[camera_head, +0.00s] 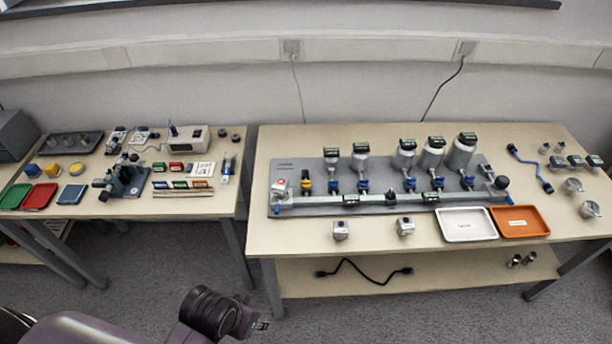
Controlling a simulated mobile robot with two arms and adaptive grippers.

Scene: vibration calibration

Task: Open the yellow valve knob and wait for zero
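The yellow valve knob (306,184) is a small yellow and dark part near the left end of the grey manifold plate (400,206) on the right table. It is too small to tell whether it is turned open. Several small dark displays sit along the plate, but their readings cannot be made out. My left arm comes in at the bottom, and its gripper (262,325) is low in front of the right table, well away from the knob. Its fingers are too small to tell whether they are open or shut. My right gripper is not in view.
Several canisters (404,158) stand along the back of the plate. Two small devices (341,230) sit on the table's front strip, left of a white tray (468,224) and an orange tray (520,221). The left table (130,213) holds coloured trays and tools. A gap separates the tables.

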